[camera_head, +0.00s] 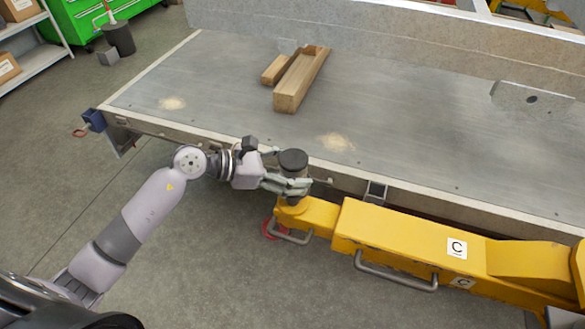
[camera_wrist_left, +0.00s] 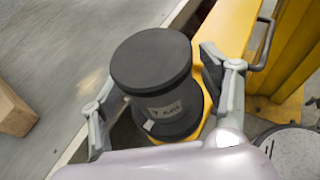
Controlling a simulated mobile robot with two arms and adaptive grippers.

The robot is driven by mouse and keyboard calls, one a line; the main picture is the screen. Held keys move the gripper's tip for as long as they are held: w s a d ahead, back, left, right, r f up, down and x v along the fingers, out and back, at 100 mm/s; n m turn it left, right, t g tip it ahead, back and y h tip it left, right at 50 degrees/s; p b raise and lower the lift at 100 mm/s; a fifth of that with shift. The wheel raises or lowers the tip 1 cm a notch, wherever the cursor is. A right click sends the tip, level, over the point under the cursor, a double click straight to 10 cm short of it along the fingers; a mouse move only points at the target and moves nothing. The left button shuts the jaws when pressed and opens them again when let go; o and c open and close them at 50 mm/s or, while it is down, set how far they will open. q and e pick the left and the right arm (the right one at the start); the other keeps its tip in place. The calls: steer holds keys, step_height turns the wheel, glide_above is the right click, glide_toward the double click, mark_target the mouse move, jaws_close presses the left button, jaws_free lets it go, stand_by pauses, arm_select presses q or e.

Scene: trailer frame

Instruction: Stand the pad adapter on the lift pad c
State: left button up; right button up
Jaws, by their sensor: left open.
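The pad adapter (camera_head: 293,161) is a dark, spool-shaped piece with a round flat top and a pale label on its side. It stands upright on the lift pad c (camera_head: 293,204), at the end of the yellow lift arm marked C. My left gripper (camera_head: 287,185) is open, with its fingers around the adapter. In the left wrist view the adapter (camera_wrist_left: 155,85) sits between the two spread fingers (camera_wrist_left: 160,100), with gaps beside it. The pad under it is mostly hidden. My right gripper is not in view.
The yellow lift arm (camera_head: 400,235) runs to the right, with grey handles along its side. The grey trailer deck (camera_head: 420,130) lies just behind the adapter, with wooden blocks (camera_head: 298,82) on it. Grey floor is open at the lower left. Green cabinets stand at the back left.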

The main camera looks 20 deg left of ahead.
arm_select(q)
steer(key=shift+r, duration=0.1)
steer(key=shift+r, duration=0.15)
steer(key=b+v, duration=0.3)
steer(key=v, duration=0.9)
steer(key=shift+b, duration=0.35)
